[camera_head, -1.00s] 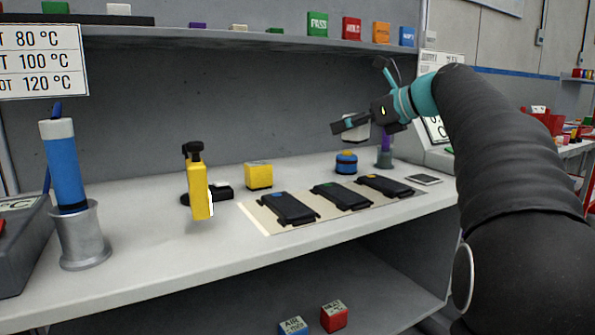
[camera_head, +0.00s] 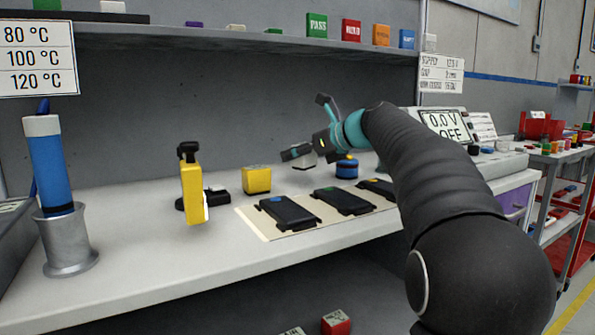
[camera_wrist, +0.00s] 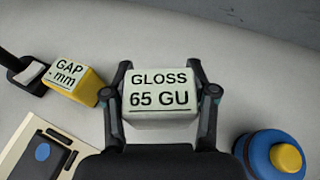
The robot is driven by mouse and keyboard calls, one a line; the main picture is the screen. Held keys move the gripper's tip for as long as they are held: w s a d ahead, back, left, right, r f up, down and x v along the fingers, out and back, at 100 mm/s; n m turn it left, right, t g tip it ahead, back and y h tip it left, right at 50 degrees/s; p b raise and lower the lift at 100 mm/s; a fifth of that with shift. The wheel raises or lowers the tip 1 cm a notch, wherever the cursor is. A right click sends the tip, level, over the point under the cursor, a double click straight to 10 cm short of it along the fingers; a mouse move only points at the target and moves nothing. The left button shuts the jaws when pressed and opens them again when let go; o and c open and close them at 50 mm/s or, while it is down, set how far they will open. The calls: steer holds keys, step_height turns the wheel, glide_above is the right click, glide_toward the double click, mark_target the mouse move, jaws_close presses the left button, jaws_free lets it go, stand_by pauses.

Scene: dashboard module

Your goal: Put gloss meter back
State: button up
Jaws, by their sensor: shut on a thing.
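The gloss meter (camera_wrist: 161,98) is a pale block labelled "GLOSS 65 GU". In the wrist view it sits between both fingers of my gripper (camera_wrist: 162,100), which is shut on it. In the head view my gripper (camera_head: 301,155) is above the bench, and the gloss meter (camera_head: 304,163) shows just under the fingers, partly hidden by them. It is between the yellow gap gauge (camera_head: 257,180) and the blue round container with a yellow top (camera_head: 347,167). I cannot tell whether its underside touches the bench.
Black modules (camera_head: 288,212) lie on a beige mat (camera_head: 262,222) in front. A yellow handheld tool (camera_head: 193,193) stands at the left, beside a blue cylinder in a metal holder (camera_head: 68,245). The bench (camera_head: 150,262) is clear at the front left. A shelf (camera_head: 250,38) runs above.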

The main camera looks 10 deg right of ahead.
mark_target(299, 167)
step_height(299, 167, down, 4)
steer(key=shift+r+b, duration=0.1)
steer(key=shift+b, duration=0.55)
steer(key=o, duration=1.5)
steer(key=p+v, duration=0.1)
steer(key=v, duration=1)
steer(key=shift+s+d+r, duration=0.2)
steer(key=shift+s+d, duration=0.15)
steer(key=shift+s, duration=0.05)
